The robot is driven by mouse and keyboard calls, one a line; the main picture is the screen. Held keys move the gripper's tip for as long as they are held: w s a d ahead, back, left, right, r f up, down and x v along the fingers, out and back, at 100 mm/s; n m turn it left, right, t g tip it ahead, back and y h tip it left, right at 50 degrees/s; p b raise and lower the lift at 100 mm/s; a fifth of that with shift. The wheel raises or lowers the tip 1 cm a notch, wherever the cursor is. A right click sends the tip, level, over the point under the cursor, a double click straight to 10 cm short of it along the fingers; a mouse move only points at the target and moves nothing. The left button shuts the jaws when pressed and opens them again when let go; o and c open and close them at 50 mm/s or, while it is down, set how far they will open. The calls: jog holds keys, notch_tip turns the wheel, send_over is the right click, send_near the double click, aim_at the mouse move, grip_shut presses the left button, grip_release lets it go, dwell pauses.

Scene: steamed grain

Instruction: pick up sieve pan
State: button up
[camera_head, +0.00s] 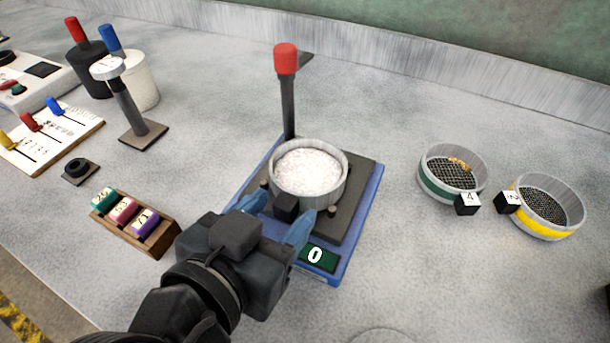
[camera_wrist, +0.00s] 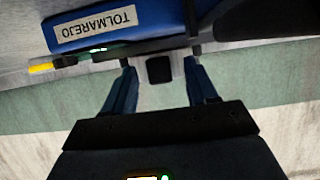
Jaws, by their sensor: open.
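A round grey pan (camera_head: 309,177) filled with white grains sits on the dark plate of a blue machine. A small black block (camera_head: 286,207) sticks out from its near side like a handle. My gripper (camera_head: 281,212) is open at the pan's near side, its two blue fingers on either side of the block. In the wrist view, a dark block (camera_wrist: 160,70) shows between the open fingertips, with a visible gap on each side. I cannot tell how deep the block lies between the fingers.
The blue machine's base (camera_head: 363,212) carries a post with a red knob (camera_head: 286,58) behind the pan and a display reading 0. Two mesh sieves (camera_head: 452,173) (camera_head: 546,207) stand at right. A wooden block with coloured tags (camera_head: 135,222) lies left of my gripper.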

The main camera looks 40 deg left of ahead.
grip_shut()
dwell(0.4)
dwell(0.9)
